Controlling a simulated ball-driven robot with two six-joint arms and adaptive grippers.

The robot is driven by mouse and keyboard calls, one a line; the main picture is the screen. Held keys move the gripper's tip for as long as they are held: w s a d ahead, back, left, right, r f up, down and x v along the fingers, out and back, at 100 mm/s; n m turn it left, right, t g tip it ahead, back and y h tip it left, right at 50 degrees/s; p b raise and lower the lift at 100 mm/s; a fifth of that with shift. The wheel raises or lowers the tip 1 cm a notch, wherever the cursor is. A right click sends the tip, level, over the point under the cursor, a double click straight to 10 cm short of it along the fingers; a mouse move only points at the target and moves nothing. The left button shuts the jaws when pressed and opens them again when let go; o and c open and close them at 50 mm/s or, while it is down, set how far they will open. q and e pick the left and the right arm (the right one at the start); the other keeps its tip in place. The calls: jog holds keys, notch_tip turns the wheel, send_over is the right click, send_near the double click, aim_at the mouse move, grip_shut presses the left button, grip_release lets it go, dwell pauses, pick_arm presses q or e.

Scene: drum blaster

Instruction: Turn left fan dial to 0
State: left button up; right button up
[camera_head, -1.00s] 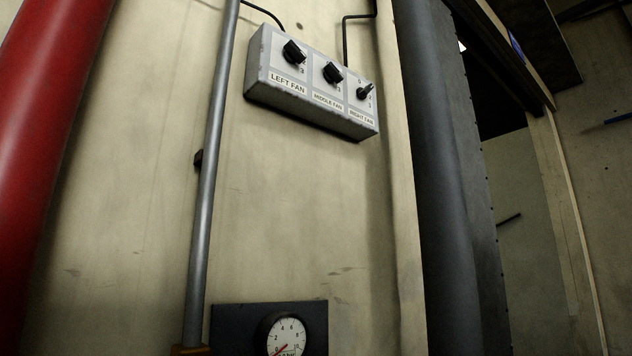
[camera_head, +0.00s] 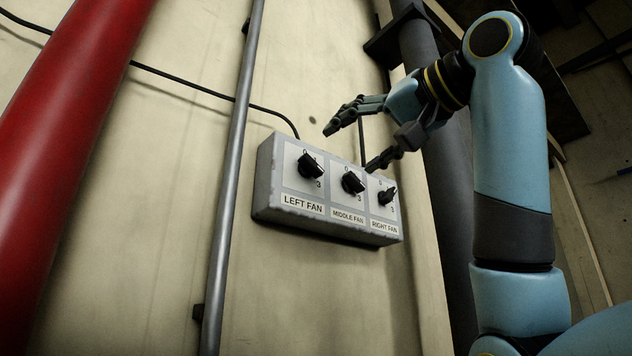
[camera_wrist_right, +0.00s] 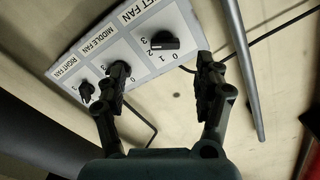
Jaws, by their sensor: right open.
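The left fan dial (camera_head: 311,165) is a black knob above the "LEFT FAN" label on a grey control box (camera_head: 266,190) on the wall. In the right wrist view, the left fan dial (camera_wrist_right: 164,42) shows with numbers around it; its exact setting is hard to tell. My right gripper (camera_head: 348,147) is open and empty, above and to the right of the left fan dial in the head view. In the right wrist view, its fingers (camera_wrist_right: 162,80) are spread apart, with the left dial seen beyond and between them. My left gripper is not in view.
The middle fan dial (camera_head: 352,181) and right fan dial (camera_head: 387,196) sit beside the left one on the box. A grey vertical pipe (camera_head: 233,170) stands left of the box, and a thick red pipe (camera_head: 70,110) farther left. A black cable (camera_head: 190,86) runs to the box.

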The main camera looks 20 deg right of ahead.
aim_at(315, 164)
jog(key=p+x, duration=0.1)
jog(key=x, duration=0.2)
jog(key=p+x, duration=0.2)
jog(key=x, duration=0.1)
jog(key=r+p+x, duration=0.1)
jog(key=x, duration=0.2)
jog(key=shift+w+a+r, duration=0.1)
jog(key=shift+w+a, duration=0.1)
jog(key=shift+a, duration=0.1)
jog(key=shift+w+a, duration=0.1)
jog(key=shift+w, duration=0.3)
jog(key=shift+c, duration=0.4)
jog(key=c, duration=1.1)
